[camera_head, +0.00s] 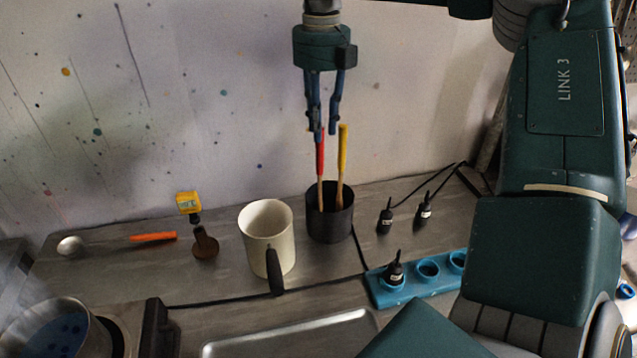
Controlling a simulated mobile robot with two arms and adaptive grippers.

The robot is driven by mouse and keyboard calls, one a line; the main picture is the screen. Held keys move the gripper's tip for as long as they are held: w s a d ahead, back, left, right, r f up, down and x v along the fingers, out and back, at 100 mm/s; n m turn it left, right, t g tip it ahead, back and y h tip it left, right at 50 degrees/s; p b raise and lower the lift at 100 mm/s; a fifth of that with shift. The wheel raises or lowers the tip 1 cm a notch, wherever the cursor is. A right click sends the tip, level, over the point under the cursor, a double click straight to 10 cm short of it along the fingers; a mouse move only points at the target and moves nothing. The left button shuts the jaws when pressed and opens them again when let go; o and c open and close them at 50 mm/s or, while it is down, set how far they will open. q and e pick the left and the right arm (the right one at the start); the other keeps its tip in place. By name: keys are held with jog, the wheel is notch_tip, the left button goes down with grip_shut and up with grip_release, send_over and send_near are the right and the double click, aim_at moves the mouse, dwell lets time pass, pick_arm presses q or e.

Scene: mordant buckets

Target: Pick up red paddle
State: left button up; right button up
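The red paddle (320,160) stands handle up in a dark cup (330,226), leaning slightly. A yellow-handled paddle (342,160) stands beside it on the right in the same cup. Their lower ends are hidden inside the cup. My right gripper (325,133) points down from above, its fingertips at the top of the red handle. The fingers are apart, with a gap visible between them; the left finger overlaps the red handle's top. Whether they touch the handle is unclear. My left gripper is not in view.
A cream mug (267,232) stands left of the cup. A yellow-topped thermometer (189,203), ladle (73,246) and pot (45,335) are left. A metal tray (300,340) is in front; the wall is behind.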

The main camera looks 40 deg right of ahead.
jog(key=p, duration=0.1)
send_over(320, 171)
jog(key=f, duration=0.5)
jog(key=shift+w+d+f, duration=0.1)
jog(key=shift+w+d, duration=0.25)
jog(key=shift+f, duration=0.25)
grip_shut()
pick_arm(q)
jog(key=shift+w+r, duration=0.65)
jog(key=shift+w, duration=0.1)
